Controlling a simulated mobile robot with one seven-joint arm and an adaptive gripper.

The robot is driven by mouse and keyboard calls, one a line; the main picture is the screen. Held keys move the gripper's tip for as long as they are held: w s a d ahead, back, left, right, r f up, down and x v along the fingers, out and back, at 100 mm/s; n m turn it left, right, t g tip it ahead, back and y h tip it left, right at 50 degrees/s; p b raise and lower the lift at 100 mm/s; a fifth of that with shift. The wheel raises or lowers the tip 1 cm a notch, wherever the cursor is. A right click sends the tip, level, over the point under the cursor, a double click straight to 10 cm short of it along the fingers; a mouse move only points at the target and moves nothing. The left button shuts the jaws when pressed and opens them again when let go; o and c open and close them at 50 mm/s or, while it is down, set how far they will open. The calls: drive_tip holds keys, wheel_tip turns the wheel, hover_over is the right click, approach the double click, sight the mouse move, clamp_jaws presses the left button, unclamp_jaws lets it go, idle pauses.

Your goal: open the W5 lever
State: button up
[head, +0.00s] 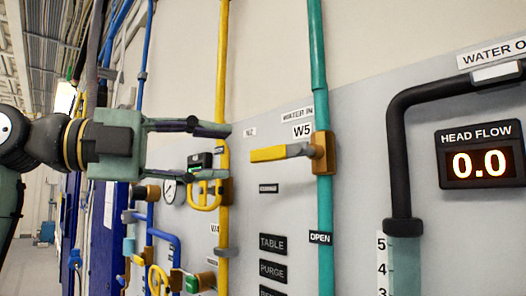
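The W5 lever (268,154) has a yellow grip on a grey arm and points left, about level, across its pipe. It joins a brass-coloured valve body (323,153) on a vertical green pipe (319,80). The W5 label (302,131) is just above the lever. My gripper (226,152) is to the left of the lever, with its fingers apart, one above the other, pointing right. Nothing is between the fingertips. In the picture they end a little short of the yellow grip; the depth gap is hard to tell.
A yellow pipe (224,60) runs vertically behind my fingertips. A gauge (169,190), a yellow looped handle (204,197) and blue pipes lie below my gripper. An OPEN tag (320,238) is on the green pipe under the valve. The HEAD FLOW display (480,155) at right reads 0.0.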

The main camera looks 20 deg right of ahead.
sight(260, 155)
drive_tip(key=d+p, duration=0.1)
drive_tip(key=d, duration=0.7)
drive_tip(key=shift+s, duration=0.1)
clamp_jaws()
idle(0.6)
